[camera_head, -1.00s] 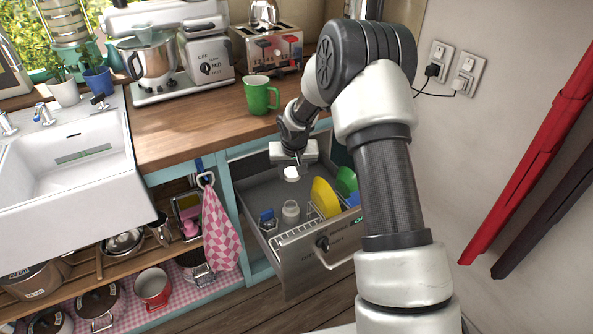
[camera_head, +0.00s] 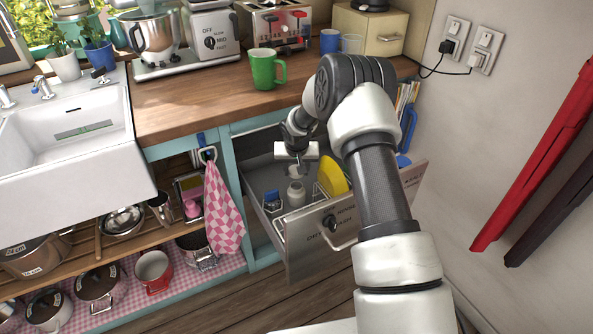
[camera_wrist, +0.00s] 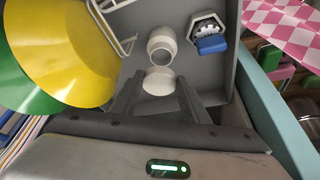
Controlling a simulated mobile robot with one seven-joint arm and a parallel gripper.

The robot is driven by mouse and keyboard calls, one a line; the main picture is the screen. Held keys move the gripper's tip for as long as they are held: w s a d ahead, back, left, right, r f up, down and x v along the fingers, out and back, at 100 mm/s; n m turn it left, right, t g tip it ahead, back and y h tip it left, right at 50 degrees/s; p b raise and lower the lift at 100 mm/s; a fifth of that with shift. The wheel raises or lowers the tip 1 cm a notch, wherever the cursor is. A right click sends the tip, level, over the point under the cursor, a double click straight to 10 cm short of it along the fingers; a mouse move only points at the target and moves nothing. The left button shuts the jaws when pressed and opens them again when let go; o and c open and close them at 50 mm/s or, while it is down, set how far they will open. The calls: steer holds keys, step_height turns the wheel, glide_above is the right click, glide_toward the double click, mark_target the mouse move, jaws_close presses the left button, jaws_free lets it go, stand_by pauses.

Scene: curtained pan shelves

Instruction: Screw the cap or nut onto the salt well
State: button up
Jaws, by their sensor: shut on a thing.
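The salt well, a small white open-mouthed jar (camera_head: 296,194), stands in the open drawer. In the wrist view the jar (camera_wrist: 161,48) shows its round open mouth, just beyond the cap. My gripper (camera_head: 298,163) is over the drawer, fingers down. It is shut on a round white cap (camera_wrist: 158,82), held between the two fingertips. In the head view the cap (camera_head: 294,171) is just above the jar's mouth. A small gap seems to lie between them, and I cannot tell how well they line up.
The drawer (camera_head: 320,233) also holds yellow plates (camera_head: 333,176) in a white rack and a blue-and-white hexagonal item (camera_head: 272,200), also in the wrist view (camera_wrist: 210,38). A green mug (camera_head: 266,69) stands on the counter above. A pink checked towel (camera_head: 222,208) hangs at the left.

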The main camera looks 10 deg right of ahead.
mark_target(296, 176)
steer(key=shift+f+b, duration=1.45)
steer(key=shift+f, duration=0.5)
steer(key=shift+f, duration=0.1)
steer(key=shift+f+b, duration=0.6)
steer(key=shift+b, duration=0.1)
steer(key=shift+f+b, duration=0.85)
steer(key=shift+b, duration=0.1)
